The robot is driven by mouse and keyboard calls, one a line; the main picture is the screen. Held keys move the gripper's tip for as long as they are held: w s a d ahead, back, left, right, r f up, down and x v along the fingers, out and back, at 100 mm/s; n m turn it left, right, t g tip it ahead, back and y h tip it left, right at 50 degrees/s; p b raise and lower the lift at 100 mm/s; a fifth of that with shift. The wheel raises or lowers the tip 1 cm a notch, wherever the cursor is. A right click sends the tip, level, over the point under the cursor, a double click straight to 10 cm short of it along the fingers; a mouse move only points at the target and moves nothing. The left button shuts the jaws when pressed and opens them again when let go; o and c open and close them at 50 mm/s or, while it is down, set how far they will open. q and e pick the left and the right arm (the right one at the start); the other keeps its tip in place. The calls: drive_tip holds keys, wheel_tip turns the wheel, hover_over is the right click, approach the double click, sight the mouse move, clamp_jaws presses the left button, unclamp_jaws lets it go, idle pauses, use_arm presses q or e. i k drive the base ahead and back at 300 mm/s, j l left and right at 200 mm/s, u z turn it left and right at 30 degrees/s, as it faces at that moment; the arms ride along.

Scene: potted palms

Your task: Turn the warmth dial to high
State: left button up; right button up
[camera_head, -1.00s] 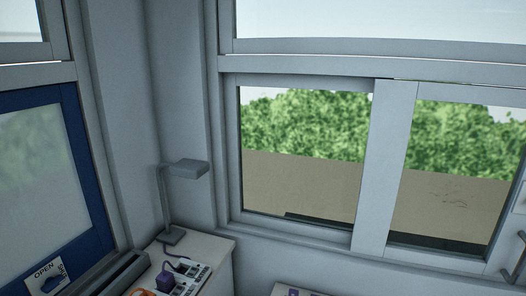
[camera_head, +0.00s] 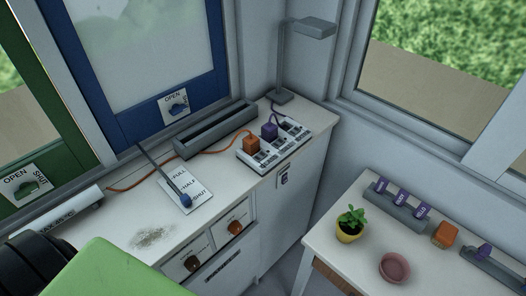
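Two round brown knobs sit on pale labelled plates on the front of the white cabinet (camera_head: 268,200). The nearer knob (camera_head: 193,263) is low on the front, and the farther knob (camera_head: 235,227) is to its right. Their lettering is too small to read, so I cannot tell which is the warmth dial or where either is set.
A lever with a blue knob (camera_head: 186,200) rests by a FULL/HALF/SHUT plate. A power strip (camera_head: 290,146) holds orange and purple plugs, near a grey lamp (camera_head: 310,27). A side table (camera_head: 330,233) bears a potted plant (camera_head: 350,224) and pink bowl (camera_head: 395,267).

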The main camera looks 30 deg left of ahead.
sight(235, 228)
drive_tip(key=u, duration=1.1)
